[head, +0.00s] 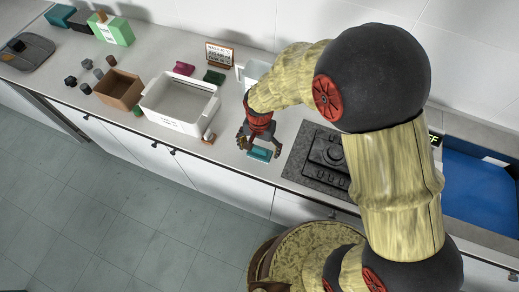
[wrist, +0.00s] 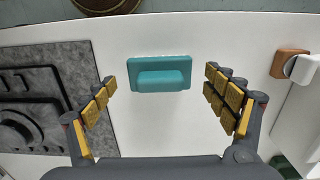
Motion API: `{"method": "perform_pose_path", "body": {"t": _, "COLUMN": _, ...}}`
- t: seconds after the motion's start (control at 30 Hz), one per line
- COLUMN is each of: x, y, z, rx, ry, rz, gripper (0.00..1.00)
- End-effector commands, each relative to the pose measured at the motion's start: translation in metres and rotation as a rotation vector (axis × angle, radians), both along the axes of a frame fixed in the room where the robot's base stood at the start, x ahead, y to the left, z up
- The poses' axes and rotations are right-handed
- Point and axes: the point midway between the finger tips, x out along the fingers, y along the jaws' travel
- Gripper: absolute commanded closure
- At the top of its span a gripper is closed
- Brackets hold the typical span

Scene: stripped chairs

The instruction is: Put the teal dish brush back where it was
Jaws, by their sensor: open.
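The teal dish brush (head: 260,154) lies flat on the light counter near its front edge. In the wrist view the teal dish brush (wrist: 160,74) is a rounded block with a raised grip, between and just beyond my fingertips. My gripper (head: 257,143) points down over it. The wrist view shows my gripper (wrist: 160,92) open and empty, with fingers apart on either side of the brush. The fingers do not appear to touch it.
A dark stove plate (head: 302,161) lies right of the brush. A white tub (head: 160,123) stands to the left, with a brown and white brush (head: 208,137) near its corner. A brown box (head: 119,90) and small dark blocks lie farther left. A sign (head: 219,54) stands behind.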

Motion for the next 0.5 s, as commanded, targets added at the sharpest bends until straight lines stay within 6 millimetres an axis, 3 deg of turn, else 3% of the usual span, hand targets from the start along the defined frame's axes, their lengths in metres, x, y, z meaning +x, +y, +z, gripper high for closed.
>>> {"method": "perform_pose_path", "body": {"t": 0.3, "x": 0.001, "y": 0.000, "z": 0.067, "rx": 0.002, "ry": -0.004, "rz": 0.000, "gripper": 0.14}}
{"method": "perform_pose_path", "body": {"t": 0.5, "x": 0.000, "y": 0.000, "z": 0.094, "rx": 0.001, "ry": -0.001, "rz": 0.000, "gripper": 0.14}}
